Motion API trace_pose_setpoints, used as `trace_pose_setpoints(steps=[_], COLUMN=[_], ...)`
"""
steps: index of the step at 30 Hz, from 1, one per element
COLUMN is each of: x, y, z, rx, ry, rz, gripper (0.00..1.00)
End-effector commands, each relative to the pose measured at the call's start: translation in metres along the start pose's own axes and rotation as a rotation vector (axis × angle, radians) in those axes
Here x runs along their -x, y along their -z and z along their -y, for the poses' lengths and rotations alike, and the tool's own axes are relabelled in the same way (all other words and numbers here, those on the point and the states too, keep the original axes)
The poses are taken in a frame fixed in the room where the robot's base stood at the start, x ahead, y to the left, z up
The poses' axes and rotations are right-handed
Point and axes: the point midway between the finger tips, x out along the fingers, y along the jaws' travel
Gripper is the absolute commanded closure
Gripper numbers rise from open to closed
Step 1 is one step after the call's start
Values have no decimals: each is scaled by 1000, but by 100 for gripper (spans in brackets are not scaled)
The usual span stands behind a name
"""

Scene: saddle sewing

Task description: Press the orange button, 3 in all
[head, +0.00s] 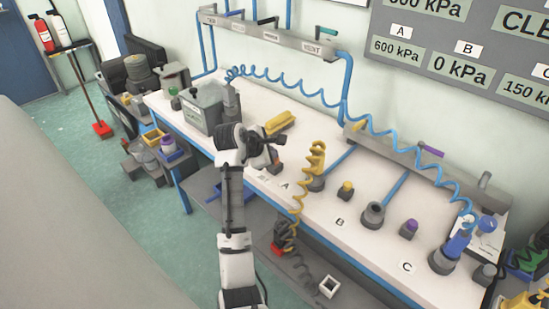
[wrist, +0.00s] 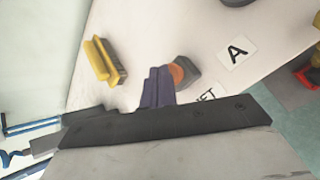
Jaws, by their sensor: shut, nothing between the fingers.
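The orange button (wrist: 177,73) is a round orange cap on a dark grey housing, on the white bench top in the wrist view. My gripper (wrist: 158,84) is shut, with its dark fingers together and empty. In the wrist view the fingertips are just left of the orange cap and overlap the edge of its housing. I cannot tell whether they touch it. In the head view my gripper (head: 262,150) is over the bench, left of label A, and largely hides the button.
A yellow brush-like block (wrist: 104,62) lies near the button. A label A (wrist: 237,50) is on the bench. In the head view, a grey box (head: 200,112) stands left of my gripper, a yellow coiled hose (head: 304,190) right of it. Yellow (head: 346,189) and purple (head: 408,228) buttons are farther right.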

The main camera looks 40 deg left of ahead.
Motion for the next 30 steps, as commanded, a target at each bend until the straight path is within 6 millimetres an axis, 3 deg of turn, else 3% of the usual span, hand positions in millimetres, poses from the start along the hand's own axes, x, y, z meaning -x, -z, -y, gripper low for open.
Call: trace_pose_setpoints(steps=[30], x=[0], y=[0], z=[0], rx=[0], ry=[3], rz=[0], gripper=[100])
